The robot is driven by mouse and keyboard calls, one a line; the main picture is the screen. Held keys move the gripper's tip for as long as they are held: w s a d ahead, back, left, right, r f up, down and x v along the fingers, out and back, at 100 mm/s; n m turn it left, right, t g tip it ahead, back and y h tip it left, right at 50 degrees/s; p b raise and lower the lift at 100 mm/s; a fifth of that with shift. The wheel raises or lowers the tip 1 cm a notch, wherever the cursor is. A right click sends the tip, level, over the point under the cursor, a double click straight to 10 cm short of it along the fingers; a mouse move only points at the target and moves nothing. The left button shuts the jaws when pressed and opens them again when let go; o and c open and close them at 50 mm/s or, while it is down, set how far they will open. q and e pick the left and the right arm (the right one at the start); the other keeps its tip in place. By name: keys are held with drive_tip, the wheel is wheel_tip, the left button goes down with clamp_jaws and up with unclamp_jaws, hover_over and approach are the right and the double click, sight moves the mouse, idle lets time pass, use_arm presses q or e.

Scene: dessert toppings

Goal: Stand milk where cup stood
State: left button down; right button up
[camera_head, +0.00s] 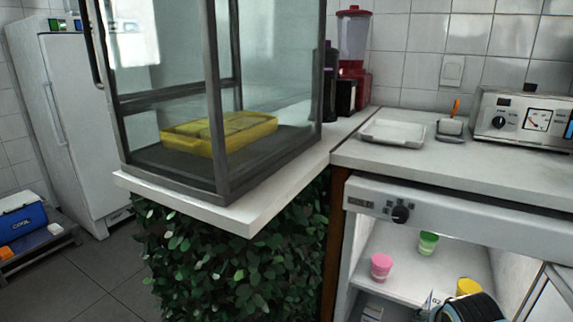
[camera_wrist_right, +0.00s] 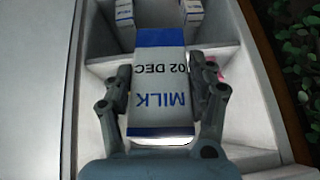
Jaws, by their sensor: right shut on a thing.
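The milk carton (camera_wrist_right: 158,100), white with blue bands and printed "MILK" and "02 DEC", is between the fingers of my right gripper (camera_wrist_right: 164,82), which is shut on it. In the head view my right gripper (camera_head: 474,308) is at the bottom edge, in front of the open cabinet, its fingers mostly hidden. A pink cup (camera_head: 381,266), a green cup (camera_head: 428,243) and a yellow cup (camera_head: 468,286) stand on the cabinet's upper shelf (camera_head: 412,276). The yellow cup is partly covered by my gripper. My left gripper is not in view.
In the wrist view two more cartons (camera_wrist_right: 124,12) (camera_wrist_right: 190,10) stand beyond the held milk. The cabinet's front panel with a knob (camera_head: 400,214) overhangs the shelf. A leafy hedge (camera_head: 235,250) borders it on the left. A tray (camera_head: 393,133) lies on the counter above.

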drive_tip(key=shift+n+t+y, duration=0.3)
drive_tip(key=shift+n+t, duration=0.1)
drive_tip(key=shift+n, duration=0.1)
drive_tip(key=w+r, duration=0.1)
drive_tip(key=r, duration=0.3)
drive_tip(key=w+r, duration=0.2)
drive_tip(key=r, duration=0.2)
drive_tip(key=w+r, duration=0.1)
drive_tip(key=r, duration=0.3)
drive_tip(key=shift+w+a, duration=0.15)
drive_tip(key=shift+a, duration=0.1)
drive_tip(key=s+a+r+n+y, duration=0.2)
drive_tip(key=a+r+n, duration=0.1)
drive_tip(key=r, duration=0.7)
drive_tip(key=s+a+r+n+y, duration=0.2)
drive_tip(key=a+r+n, duration=0.15)
drive_tip(key=r, duration=0.55)
drive_tip(key=s+a+r+n+g+y, duration=0.1)
drive_tip(key=s+a+r+n+y, duration=0.1)
drive_tip(key=s+r+n, duration=0.3)
drive_tip(key=shift+s+a+r+g+y, duration=0.35)
drive_tip(key=shift+s+a+r, duration=0.35)
drive_tip(key=shift+s+r, duration=0.95)
drive_tip(key=shift+s+f, duration=0.1)
